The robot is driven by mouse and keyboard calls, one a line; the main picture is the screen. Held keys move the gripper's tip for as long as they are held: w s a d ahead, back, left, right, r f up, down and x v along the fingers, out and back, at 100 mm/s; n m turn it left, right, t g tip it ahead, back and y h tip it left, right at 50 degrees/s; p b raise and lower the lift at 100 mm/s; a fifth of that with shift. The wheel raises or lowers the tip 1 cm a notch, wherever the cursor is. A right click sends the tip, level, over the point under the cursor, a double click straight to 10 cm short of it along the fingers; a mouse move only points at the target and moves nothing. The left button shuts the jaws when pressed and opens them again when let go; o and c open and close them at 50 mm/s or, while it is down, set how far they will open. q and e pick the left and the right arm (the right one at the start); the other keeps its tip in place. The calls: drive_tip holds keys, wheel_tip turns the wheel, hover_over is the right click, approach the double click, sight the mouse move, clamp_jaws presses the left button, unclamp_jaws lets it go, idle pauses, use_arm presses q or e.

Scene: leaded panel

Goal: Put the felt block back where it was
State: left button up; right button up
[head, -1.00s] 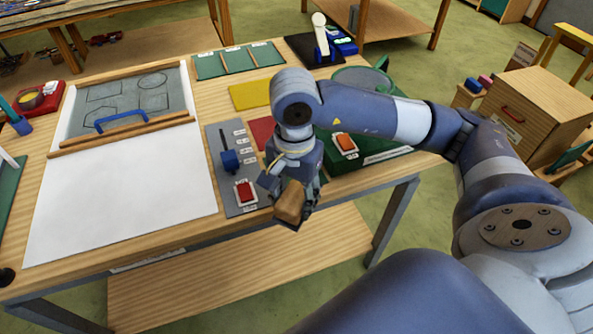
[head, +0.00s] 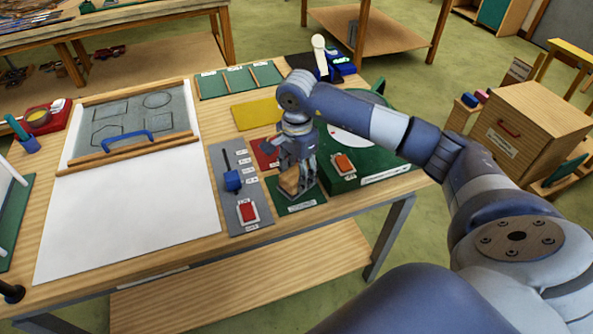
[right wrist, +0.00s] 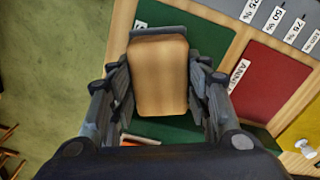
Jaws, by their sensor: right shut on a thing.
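The felt block (head: 290,180) has a tan wooden body. My right gripper (head: 298,178) is shut on it, and the block shows between the fingers in the right wrist view (right wrist: 160,78). A dark grey layer, likely the felt, shows at its far end there. The block is over a small green labelled mat (head: 309,200) near the table's front edge. I cannot tell whether it touches the mat. The mat also shows in the right wrist view (right wrist: 215,38). My left gripper is not in view.
Left of the mat is a grey panel (head: 229,165) with a blue slider and a red button. Behind it are a red mat (head: 263,150) and a yellow mat (head: 256,113). A green box (head: 378,171) with an orange switch stands close on the right. White paper (head: 130,220) covers the left.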

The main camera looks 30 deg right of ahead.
sight(297, 174)
drive_tip(key=shift+w+d, duration=0.4)
drive_tip(key=shift+w, duration=0.3)
drive_tip(key=shift+w+d+f, duration=0.1)
drive_tip(key=shift+w+d, duration=0.05)
drive_tip(key=shift+w, duration=0.05)
drive_tip(key=shift+w+d+f+p, duration=0.1)
drive_tip(key=shift+f+p, duration=0.05)
drive_tip(key=shift+p, duration=0.35)
wheel_tip(297, 174, down, 2)
drive_tip(key=shift+f+p, duration=0.2)
drive_tip(key=shift+p, duration=0.5)
drive_tip(key=shift+f, duration=0.35)
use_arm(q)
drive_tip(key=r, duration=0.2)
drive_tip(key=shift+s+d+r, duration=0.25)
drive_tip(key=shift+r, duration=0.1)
use_arm(e)
drive_tip(key=shift+f, duration=0.1)
